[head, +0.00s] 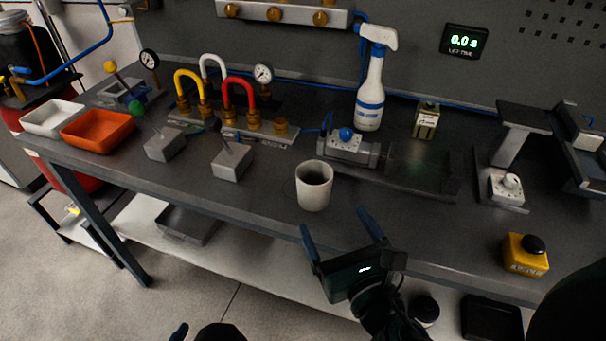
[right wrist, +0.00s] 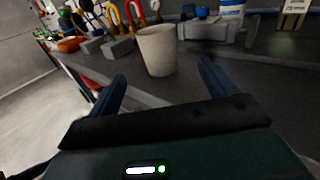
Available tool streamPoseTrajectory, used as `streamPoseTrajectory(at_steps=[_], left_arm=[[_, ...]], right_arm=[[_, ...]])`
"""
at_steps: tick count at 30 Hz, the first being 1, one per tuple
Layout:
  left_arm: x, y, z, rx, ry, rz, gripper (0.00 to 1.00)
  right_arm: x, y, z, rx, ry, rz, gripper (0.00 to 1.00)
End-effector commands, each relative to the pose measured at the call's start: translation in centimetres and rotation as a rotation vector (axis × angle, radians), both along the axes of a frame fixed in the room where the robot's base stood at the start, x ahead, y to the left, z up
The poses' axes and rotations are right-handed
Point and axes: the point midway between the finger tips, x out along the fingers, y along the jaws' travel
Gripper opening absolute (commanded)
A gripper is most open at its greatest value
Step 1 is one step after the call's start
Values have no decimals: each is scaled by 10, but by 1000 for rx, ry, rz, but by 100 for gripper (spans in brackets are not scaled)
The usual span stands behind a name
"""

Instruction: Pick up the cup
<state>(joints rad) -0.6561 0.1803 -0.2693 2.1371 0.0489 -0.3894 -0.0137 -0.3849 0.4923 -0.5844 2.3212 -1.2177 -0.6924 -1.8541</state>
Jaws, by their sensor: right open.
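The cup (head: 314,187) is off-white and stands upright near the front edge of the grey workbench (head: 270,205). The right wrist view also shows the cup (right wrist: 157,50), ahead of the fingers and between their directions. My right gripper (head: 340,230) is open and empty, just in front of and below the cup in the head view, with its two blue fingers apart. The cup is not touched by them.
Behind the cup are a clamp with a blue knob (head: 346,134) and a spray bottle (head: 371,85). Grey lever blocks (head: 232,161) stand to its left. A yellow button box (head: 525,255) is at the right front. The bench around the cup's front is clear.

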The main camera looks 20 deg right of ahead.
Motion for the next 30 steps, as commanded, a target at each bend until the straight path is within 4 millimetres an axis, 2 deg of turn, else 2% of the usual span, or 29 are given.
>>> streamPoseTrajectory(at_steps=[4, 12, 20, 27, 30], left_arm=[[-1, 2, 3, 9, 0, -1, 36], [-12, 5, -3, 36, 34, -10, 36], [-11, 6, -4, 40, 39, -7, 36], [-8, 8, 2, 34, 38, 10, 36], [-7, 8, 2, 33, 39, 14, 36]], right_arm=[[14, 1, 3, -18, -10, 0, 84], [65, 5, 3, -16, -9, 0, 84], [85, 7, 3, -14, -8, -1, 84], [120, 9, 4, -14, -7, -1, 84], [129, 10, 4, -14, -7, -1, 84]])
